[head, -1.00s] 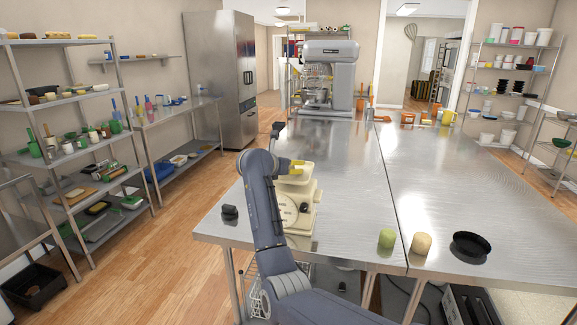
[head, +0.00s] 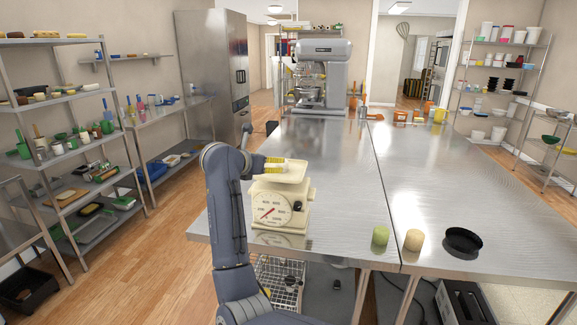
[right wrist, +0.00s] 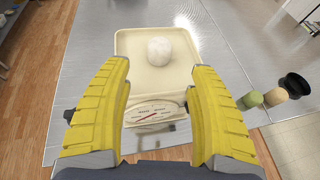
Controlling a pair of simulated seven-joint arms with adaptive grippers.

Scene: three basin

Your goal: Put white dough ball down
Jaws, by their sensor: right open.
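A white dough ball (right wrist: 173,48) rests on the pale square tray (right wrist: 130,47) of a cream kitchen scale in the right wrist view. The scale (head: 280,226) stands near the front left of the metal table in the head view, its dial facing me. I cannot make out the ball there. My right gripper (head: 274,166) is at the left edge of the scale's tray. In the right wrist view its two yellow fingers (right wrist: 162,112) are spread with nothing between them, on the near side of the ball and apart from it. My left gripper is not in view.
A green cylinder (head: 380,238), a tan cylinder (head: 413,240) and a black round pan (head: 463,242) stand along the table's front edge, right of the scale. A large mixer (head: 324,75) stands at the far end. The middle of the table (head: 340,170) is clear.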

